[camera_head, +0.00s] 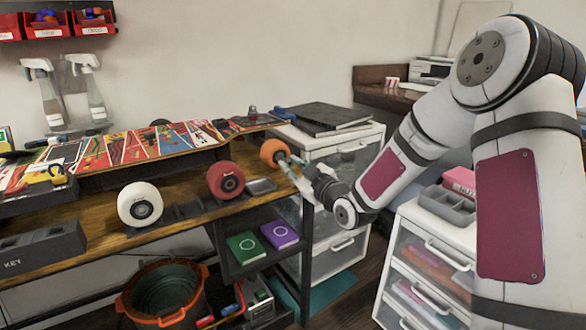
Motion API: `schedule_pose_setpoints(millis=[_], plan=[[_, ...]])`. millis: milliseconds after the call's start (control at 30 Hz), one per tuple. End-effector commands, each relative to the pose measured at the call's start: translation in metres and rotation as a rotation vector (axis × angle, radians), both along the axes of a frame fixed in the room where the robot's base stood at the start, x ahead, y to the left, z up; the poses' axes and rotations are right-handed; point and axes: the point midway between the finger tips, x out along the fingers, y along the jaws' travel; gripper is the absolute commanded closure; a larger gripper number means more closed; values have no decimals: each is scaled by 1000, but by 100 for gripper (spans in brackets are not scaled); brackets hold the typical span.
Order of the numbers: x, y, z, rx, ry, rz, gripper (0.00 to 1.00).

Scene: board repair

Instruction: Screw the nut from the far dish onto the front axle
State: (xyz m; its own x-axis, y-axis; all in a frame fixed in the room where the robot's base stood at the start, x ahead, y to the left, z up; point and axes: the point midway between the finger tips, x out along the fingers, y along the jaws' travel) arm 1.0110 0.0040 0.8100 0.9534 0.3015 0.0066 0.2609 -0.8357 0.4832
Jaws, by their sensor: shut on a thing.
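My gripper (287,163) is at the right end of the workbench, its fingers reaching left to the orange wheel (271,151). The fingertips are right beside this wheel; I cannot tell whether they touch it. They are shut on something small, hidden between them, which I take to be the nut. The axle itself cannot be made out behind the wheel and fingers.
A red wheel (226,180) and a white wheel (140,204) stand along the bench front. A patterned deck (150,147) lies behind them. White drawers (330,150) stand behind the gripper. An orange-rimmed bucket (165,290) is below the bench.

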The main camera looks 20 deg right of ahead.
Motion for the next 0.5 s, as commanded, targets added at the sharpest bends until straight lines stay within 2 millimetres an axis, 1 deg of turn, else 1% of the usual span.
schedule_pose_setpoints(millis=[267,500], plan=[[0,0,0,0,0,0,100],[8,2,-1,0,0,0,100]])
